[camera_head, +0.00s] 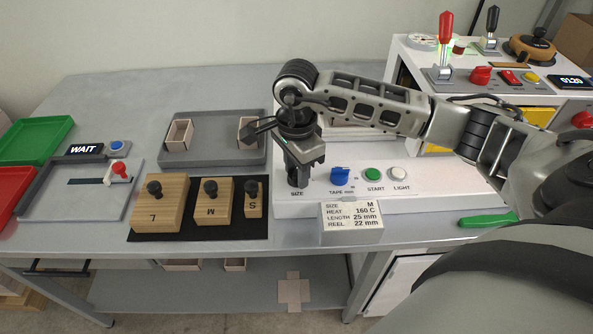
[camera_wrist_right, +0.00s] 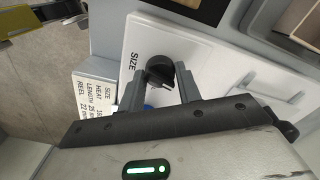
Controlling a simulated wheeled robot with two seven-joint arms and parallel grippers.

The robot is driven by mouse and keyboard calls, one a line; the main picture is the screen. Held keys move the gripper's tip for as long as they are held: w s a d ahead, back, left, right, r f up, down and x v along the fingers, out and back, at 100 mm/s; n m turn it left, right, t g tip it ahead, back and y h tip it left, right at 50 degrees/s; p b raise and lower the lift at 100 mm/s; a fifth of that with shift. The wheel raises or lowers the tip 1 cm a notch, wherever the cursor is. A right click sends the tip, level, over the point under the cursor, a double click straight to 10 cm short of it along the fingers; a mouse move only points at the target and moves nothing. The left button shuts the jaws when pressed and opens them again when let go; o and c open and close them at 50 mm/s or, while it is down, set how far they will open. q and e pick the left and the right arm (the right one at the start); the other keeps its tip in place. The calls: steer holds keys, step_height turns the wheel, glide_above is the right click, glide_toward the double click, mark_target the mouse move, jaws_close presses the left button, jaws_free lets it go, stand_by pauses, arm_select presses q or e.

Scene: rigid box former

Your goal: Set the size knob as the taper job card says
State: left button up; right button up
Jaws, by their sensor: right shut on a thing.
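The job card (camera_head: 352,222) leans at the front of the white machine panel (camera_head: 440,182) and reads SIZE M, HEAT 160 C, LENGTH 25 mm, REEL 22 mm. It shows partly in the right wrist view (camera_wrist_right: 95,100). My right gripper (camera_head: 297,183) points down at the panel's left end, above the SIZE label. In the right wrist view it is shut on the black size knob (camera_wrist_right: 160,70), a finger on each side. The knob's setting marks cannot be read. In the head view the gripper hides most of the knob. My left gripper is out of view.
A blue TAPE knob (camera_head: 340,177), a green START button (camera_head: 373,174) and a white LIGHT button (camera_head: 398,174) are right of my gripper. Wooden blocks L (camera_head: 160,205), M (camera_head: 213,205) and S (camera_head: 252,200) stand left. A green-handled tool (camera_head: 488,221) lies right.

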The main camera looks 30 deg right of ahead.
mark_target(296, 170)
steer(key=m+b, duration=0.1)
steer(key=m, duration=0.1)
steer(key=shift+m, duration=0.3)
arm_select(q)
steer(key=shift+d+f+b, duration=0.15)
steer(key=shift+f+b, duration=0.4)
steer(key=shift+b, duration=0.1)
arm_select(e)
steer(key=shift+m, duration=1.6)
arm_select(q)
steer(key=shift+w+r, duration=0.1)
arm_select(e)
steer(key=o, duration=1)
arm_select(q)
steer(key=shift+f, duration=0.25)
arm_select(e)
step_height(296, 170, up, 16)
